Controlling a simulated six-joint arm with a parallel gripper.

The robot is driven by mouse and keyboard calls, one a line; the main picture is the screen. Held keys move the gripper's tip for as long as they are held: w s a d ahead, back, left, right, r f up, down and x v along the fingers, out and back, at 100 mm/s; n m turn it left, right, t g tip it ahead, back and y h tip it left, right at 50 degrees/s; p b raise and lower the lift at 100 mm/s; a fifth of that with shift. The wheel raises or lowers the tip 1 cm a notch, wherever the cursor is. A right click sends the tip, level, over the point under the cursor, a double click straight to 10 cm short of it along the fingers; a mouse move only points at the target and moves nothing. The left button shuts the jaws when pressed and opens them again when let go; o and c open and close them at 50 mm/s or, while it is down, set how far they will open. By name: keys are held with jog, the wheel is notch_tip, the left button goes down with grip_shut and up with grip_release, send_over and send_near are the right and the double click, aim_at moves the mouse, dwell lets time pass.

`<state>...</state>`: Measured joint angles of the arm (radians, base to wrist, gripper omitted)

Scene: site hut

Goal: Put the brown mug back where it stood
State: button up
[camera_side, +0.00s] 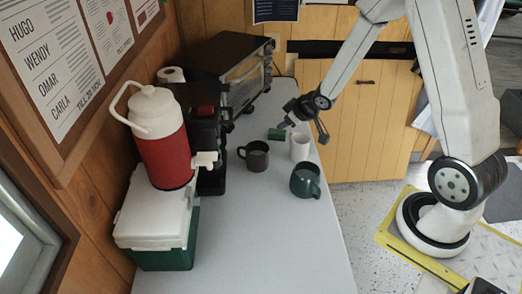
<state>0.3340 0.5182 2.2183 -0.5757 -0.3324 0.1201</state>
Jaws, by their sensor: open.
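The brown mug (257,156) stands upright on the grey table, its handle towards the left, just right of the black coffee machine. A white mug or cup (300,146) stands to its right, near the table's right edge. A dark green mug (305,181) stands in front of the white one. My gripper (301,131) is open above and behind the white mug, to the right of the brown mug and apart from it. Whether its fingers touch the white mug or the small green object behind cannot be told.
A small green object (277,134) lies behind the brown mug. A black coffee machine (209,150), a toaster oven (245,75) and a red drink cooler (165,150) on a white-lidded green cool box (158,222) line the left side. The table's front half (265,240) is clear.

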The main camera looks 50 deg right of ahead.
jog(key=s+a+r+m+g, duration=0.1)
jog(key=s+a+r+g, duration=0.1)
jog(key=s+a, duration=0.4)
jog(key=s+a+r+g, duration=0.3)
jog(key=s+a, duration=0.3)
jog(key=s, duration=0.3)
jog(key=shift+s+m, duration=0.4)
